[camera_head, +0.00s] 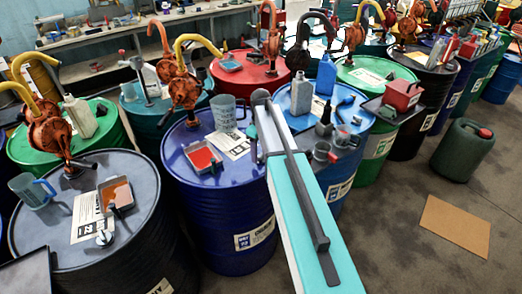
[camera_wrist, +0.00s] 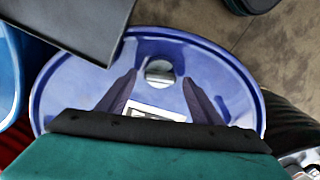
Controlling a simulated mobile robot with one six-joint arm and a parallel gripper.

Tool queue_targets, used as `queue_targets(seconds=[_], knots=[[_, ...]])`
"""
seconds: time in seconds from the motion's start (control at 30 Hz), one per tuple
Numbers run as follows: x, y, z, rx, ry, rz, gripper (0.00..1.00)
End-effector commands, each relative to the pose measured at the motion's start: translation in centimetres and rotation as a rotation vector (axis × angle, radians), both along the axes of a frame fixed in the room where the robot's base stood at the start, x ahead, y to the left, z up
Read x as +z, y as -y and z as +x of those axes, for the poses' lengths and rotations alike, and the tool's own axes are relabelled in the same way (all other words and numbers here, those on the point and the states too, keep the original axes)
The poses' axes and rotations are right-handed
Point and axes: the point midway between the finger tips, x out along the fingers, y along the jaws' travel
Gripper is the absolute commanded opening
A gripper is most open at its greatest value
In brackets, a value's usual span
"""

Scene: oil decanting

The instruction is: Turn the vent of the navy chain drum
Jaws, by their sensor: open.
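In the wrist view my gripper (camera_wrist: 159,77) is open, its two dark fingers pointing down over the top of a navy drum (camera_wrist: 225,85). A round silver vent (camera_wrist: 160,68) shows between and just beyond the fingertips; I cannot tell how high they are above it. A white label (camera_wrist: 158,112) lies nearer the palm, partly hidden. In the head view a navy drum (camera_head: 208,230) with a pump and a red-filled tray (camera_head: 202,157) stands left of my teal arm. Its vent is not seen there; my arm covers its right side.
In the wrist view a dark flat panel (camera_wrist: 80,22) overlaps the drum's upper left rim. A blue drum (camera_wrist: 8,75) is at the left. In the head view a black drum (camera_head: 55,245) and several others crowd around. Floor is clear near the cardboard (camera_head: 455,226) and green canister (camera_head: 462,152).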

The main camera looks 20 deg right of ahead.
Motion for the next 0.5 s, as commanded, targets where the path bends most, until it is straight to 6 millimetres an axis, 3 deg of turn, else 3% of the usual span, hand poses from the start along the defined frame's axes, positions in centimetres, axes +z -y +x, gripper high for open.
queue_targets(seconds=[0.3,0.5], knots=[[-0.15,-0.02,0.01,0.000,0.000,0.000,0.59],[-0.14,-0.03,0.01,0.000,0.000,0.000,0.27]])
